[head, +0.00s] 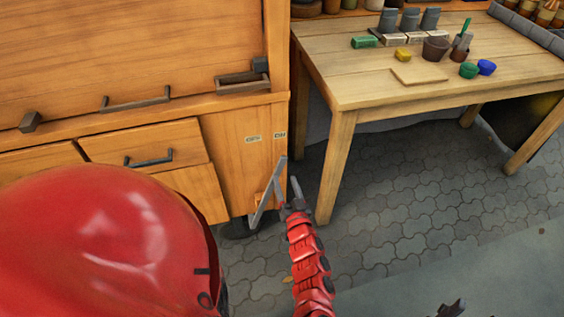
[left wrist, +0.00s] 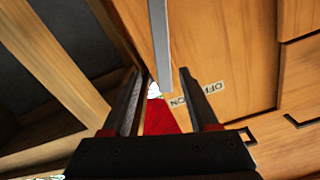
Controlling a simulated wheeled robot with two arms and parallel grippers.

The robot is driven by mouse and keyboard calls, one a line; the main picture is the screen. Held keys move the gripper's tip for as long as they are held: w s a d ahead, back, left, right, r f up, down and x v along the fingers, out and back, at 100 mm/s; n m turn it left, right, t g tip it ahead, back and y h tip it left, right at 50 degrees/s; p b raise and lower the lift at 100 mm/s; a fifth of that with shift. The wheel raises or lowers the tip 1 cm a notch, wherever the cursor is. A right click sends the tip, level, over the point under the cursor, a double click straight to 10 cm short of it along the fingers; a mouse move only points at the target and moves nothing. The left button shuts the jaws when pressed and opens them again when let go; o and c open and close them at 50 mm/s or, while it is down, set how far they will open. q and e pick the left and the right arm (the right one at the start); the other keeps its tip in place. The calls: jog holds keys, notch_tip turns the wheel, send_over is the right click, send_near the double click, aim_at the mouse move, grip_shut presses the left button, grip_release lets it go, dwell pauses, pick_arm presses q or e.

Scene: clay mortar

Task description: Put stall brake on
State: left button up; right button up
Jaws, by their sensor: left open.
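The stall (head: 228,150) is a wooden cabinet with drawers on the left of the head view. Its brake lever (head: 267,192) is a long grey bar low on the stall's corner, tilted with its upper end to the right, below the ON label (head: 280,135). The OFF label (head: 252,139) is to the left. My left gripper (head: 289,192) is open beside the lever. In the left wrist view the lever (left wrist: 159,45) runs down between the open fingers (left wrist: 160,75), close to the ON label (left wrist: 177,101); contact cannot be told. My right gripper (head: 452,308) barely shows at the bottom edge.
A wooden table (head: 375,92) with pots, blocks and a board (head: 419,73) stands to the right; its near leg (head: 336,170) is close to my left gripper. A dark wheel (head: 238,227) shows under the stall. The paved floor (head: 420,200) is clear.

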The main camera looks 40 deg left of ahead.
pick_arm(q)
jog(key=p+v, duration=0.1)
jog(key=v, duration=1)
jog(key=shift+w+r, duration=0.1)
